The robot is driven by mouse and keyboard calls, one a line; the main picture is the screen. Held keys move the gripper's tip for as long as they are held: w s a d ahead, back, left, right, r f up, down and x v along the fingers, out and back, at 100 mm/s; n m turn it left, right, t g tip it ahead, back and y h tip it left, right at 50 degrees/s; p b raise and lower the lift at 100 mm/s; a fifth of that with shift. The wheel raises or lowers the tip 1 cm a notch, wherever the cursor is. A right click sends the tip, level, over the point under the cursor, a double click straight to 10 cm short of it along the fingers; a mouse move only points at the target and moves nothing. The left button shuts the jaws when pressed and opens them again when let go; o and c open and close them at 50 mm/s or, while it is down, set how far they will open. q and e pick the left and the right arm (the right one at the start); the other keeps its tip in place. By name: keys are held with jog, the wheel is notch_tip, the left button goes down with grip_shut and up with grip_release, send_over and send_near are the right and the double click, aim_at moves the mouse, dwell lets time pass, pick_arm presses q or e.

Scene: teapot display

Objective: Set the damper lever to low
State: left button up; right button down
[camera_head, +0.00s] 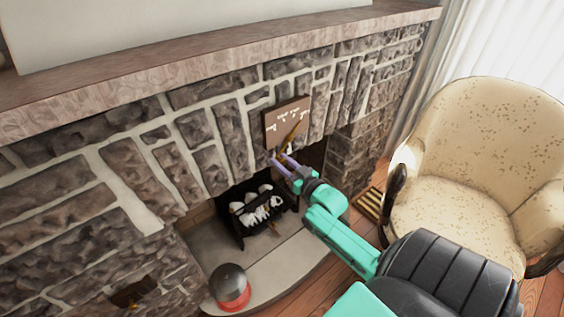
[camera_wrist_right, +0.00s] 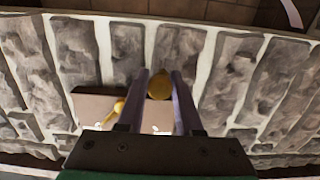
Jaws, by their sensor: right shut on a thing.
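The damper plate (camera_head: 287,121) is a brown panel with white markings, fixed to the stone above the firebox opening. The brass damper lever (camera_head: 293,134) slants across it, its lower end down at my right gripper (camera_head: 279,161). In the right wrist view, the lever's round brass knob (camera_wrist_right: 159,85) sits between the two purple fingers of my right gripper (camera_wrist_right: 159,88), which is shut on it. A further brass part of the lever (camera_wrist_right: 118,108) shows to the left, in front of the plate (camera_wrist_right: 92,104). The plate's markings are too small to read. My left gripper is not in view.
The stone fireplace wall (camera_head: 115,180) stands close around the gripper, with a mantel (camera_head: 190,72) above. A grate with white logs (camera_head: 262,207) is below. A patterned armchair (camera_head: 470,140) stands right, near my right arm. A round black and red object (camera_head: 230,287) sits on the hearth.

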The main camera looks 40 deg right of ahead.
jog(key=shift+r, duration=0.2)
dwell(0.6)
jog(key=shift+d+f+n+b, duration=0.3)
jog(key=shift+d+n, duration=0.1)
jog(key=shift+n, duration=0.35)
jog(key=shift+d+f+n+b, duration=0.2)
jog(key=shift+d+f+n, duration=0.15)
jog(key=shift+n, duration=0.4)
jog(key=shift+d+f+n+b, duration=0.1)
jog(key=shift+d+n+b, duration=0.3)
jog(key=shift+d+n, duration=0.8)
jog(key=shift+d+f+n+b, duration=0.1)
jog(key=shift+d+n+b, duration=0.45)
jog(key=shift+n, duration=1.2)
jog(key=shift+d+f+n+b, duration=0.1)
jog(key=shift+d+n+b, duration=0.2)
jog(key=shift+d+n, duration=0.9)
jog(key=shift+a+n, duration=0.2)
jog(key=shift+n, duration=0.15)
